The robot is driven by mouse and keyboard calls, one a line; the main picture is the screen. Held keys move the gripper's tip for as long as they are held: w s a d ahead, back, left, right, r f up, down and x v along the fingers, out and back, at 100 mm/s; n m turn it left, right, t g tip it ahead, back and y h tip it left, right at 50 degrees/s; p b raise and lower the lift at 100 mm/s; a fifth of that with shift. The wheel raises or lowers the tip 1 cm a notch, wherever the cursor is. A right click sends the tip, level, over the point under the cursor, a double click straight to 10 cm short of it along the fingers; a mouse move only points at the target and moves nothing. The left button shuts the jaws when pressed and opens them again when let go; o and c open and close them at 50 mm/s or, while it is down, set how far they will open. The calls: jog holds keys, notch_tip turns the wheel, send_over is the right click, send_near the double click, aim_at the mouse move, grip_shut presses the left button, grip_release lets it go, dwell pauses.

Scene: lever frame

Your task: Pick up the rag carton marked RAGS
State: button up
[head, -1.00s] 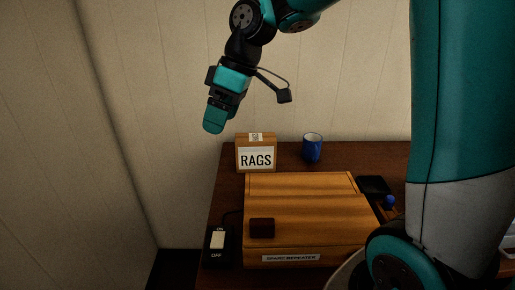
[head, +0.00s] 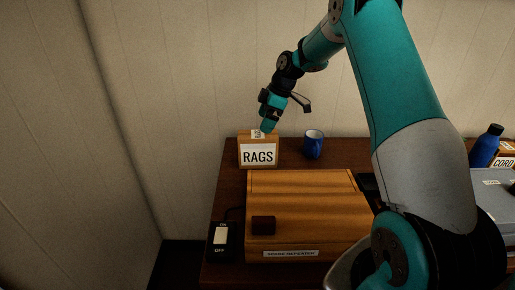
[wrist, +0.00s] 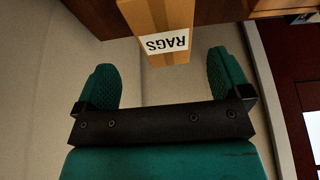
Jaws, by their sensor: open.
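The rag carton (head: 258,163) is a brown box with a white RAGS label, upright on the table's far left part. It also shows in the wrist view (wrist: 160,19), upside down, between and beyond my fingers. My gripper (head: 265,126) is just above the carton's top in the head view. In the wrist view my gripper (wrist: 162,82) has its two teal fingers wide apart, one on each side of the carton's line. Nothing is held. I cannot tell whether the fingertips reach past the carton's top edge.
A blue mug (head: 314,146) stands close to the right of the carton. A wooden lidded box (head: 310,205) with a dark block (head: 263,225) lies in front. An ON/OFF switch (head: 221,238) is at the left edge. A blue bottle (head: 485,147) stands far right.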

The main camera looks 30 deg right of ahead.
aim_at(259, 134)
jog(key=p+x, duration=0.1)
jog(key=x, duration=0.1)
jog(key=p+x, duration=0.1)
jog(key=x, duration=0.2)
jog(key=shift+s+a+f, duration=0.15)
jog(key=shift+a+f, duration=0.15)
jog(key=shift+a, duration=0.05)
jog(key=shift+a+f, duration=0.1)
jog(key=shift+f, duration=0.35)
jog(key=shift+f, duration=0.3)
jog(key=shift+c, duration=0.3)
jog(key=c, duration=1.3)
jog(key=shift+r, duration=0.1)
jog(key=shift+c, duration=0.2)
